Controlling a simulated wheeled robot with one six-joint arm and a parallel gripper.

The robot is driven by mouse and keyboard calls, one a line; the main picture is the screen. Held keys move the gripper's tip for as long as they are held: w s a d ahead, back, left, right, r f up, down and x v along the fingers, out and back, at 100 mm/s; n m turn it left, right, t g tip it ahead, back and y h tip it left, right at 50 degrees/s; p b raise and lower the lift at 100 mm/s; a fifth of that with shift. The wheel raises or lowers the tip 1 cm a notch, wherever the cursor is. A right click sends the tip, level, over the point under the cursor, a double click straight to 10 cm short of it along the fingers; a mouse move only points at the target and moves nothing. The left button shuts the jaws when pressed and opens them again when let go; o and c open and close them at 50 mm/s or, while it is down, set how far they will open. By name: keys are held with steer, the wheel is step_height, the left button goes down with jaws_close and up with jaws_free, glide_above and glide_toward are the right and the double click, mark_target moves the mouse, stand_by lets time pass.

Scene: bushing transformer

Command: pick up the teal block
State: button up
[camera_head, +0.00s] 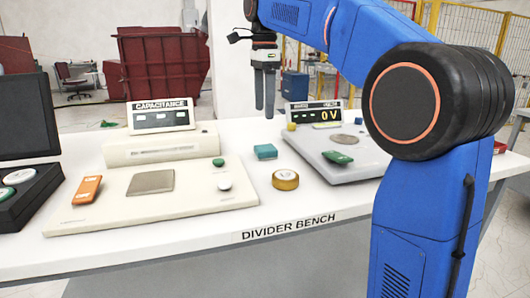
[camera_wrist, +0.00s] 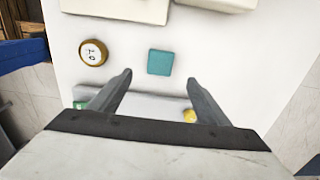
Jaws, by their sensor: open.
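The teal block (camera_head: 265,151) lies on the white bench top in the head view, between the cream capacitance unit and the grey voltage unit. In the wrist view the teal block (camera_wrist: 160,62) shows as a flat square a little beyond my fingertips, roughly midway between them sideways. My gripper (camera_head: 264,112) points down and hangs above the back of the bench in the head view, apart from the block. In the wrist view my gripper (camera_wrist: 160,78) has its two fingers spread wide with nothing between them.
The grey unit (camera_head: 372,165) to the right bears a green piece (camera_head: 337,157). A yellow knob (camera_head: 291,126) is behind.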

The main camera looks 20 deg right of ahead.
glide_above(266, 147)
steer(key=f, duration=0.8)
steer(key=shift+s+a, duration=0.2)
steer(key=shift+a, duration=0.1)
steer(key=shift+d+f, duration=0.2)
steer(key=shift+f, duration=2.35)
steer(key=c, duration=1.2)
steer(key=shift+o, duration=0.2)
steer(key=shift+r, duration=0.15)
step_height(266, 147, up, 10)
